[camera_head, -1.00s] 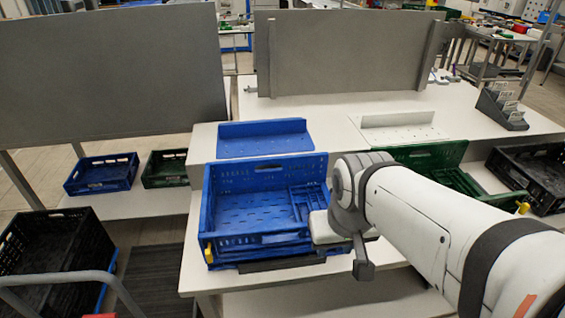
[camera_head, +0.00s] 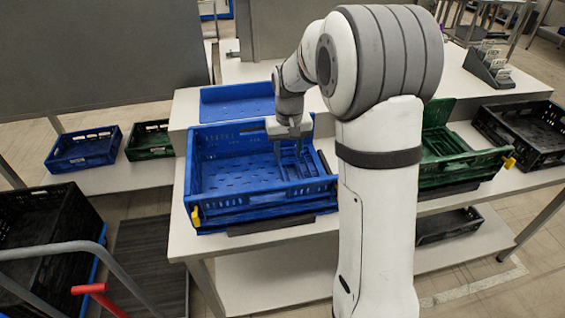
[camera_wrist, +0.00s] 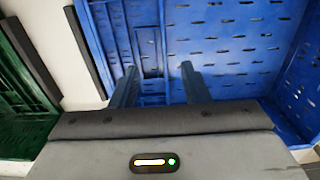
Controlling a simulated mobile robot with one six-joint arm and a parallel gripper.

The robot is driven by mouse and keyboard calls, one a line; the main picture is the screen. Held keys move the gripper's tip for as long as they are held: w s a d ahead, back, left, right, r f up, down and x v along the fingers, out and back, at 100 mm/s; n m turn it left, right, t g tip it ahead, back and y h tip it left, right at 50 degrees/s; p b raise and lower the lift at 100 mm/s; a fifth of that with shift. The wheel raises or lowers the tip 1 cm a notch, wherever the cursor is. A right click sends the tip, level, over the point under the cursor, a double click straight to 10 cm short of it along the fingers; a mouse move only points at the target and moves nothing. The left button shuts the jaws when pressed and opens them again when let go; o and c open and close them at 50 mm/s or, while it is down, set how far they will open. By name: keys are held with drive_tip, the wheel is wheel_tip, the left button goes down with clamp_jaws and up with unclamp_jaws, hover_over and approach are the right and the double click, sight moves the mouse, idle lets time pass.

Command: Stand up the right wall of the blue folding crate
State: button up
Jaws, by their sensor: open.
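The blue folding crate (camera_head: 210,205) stands on the white table, with its back, left and front walls upright. Its right wall (camera_head: 305,166) is a ribbed panel folded inward at the right end of the crate; its exact tilt is hard to tell. My gripper (camera_head: 289,150) is open and points down inside the crate, over this panel. In the wrist view, the two dark fingers of my gripper (camera_wrist: 157,75) are apart, with the ribbed right wall (camera_wrist: 148,42) showing between and beyond them. I cannot tell whether they touch it.
A green crate (camera_head: 470,165) stands to the right on the same table, behind my arm. Black crates (camera_head: 530,135) stand at the far right and lower left (camera_head: 45,225).

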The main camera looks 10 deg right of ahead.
sight(286, 175)
drive_tip(key=w+f, duration=0.3)
drive_tip(key=shift+f, duration=0.3)
wheel_tip(286, 175, down, 8)
drive_tip(key=shift+r, duration=0.2)
drive_tip(key=shift+c, duration=0.2)
clamp_jaws()
drive_tip(key=shift+d, duration=0.1)
